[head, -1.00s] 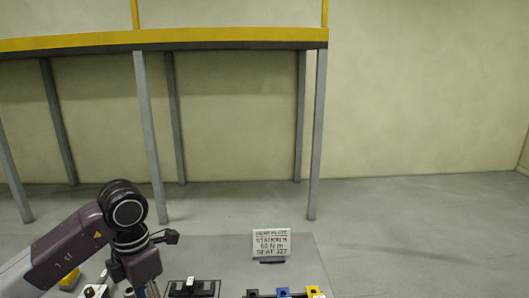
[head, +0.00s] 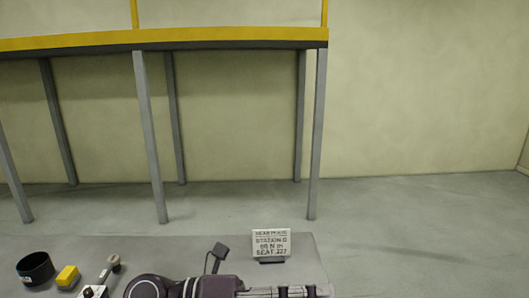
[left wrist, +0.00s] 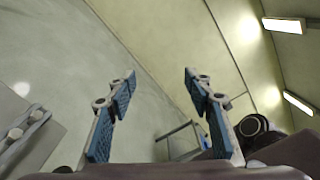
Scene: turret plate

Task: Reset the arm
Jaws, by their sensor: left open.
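My left arm (head: 205,288) lies low across the bottom edge of the head view, over the table. Its far end reaches to the right, in front of the table's right part. In the left wrist view my left gripper (left wrist: 160,76) is open, its two blue-padded fingers apart with nothing between them. Behind the fingers are wall, floor and ceiling lights. My right gripper is in neither view.
A grey table (head: 180,248) bears a sign (head: 271,244), a black round container (head: 35,268), a yellow block (head: 67,276) and a tool with a grey handle (head: 104,275). My arm hides the table's front. A yellow-edged platform (head: 160,39) on grey posts stands behind.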

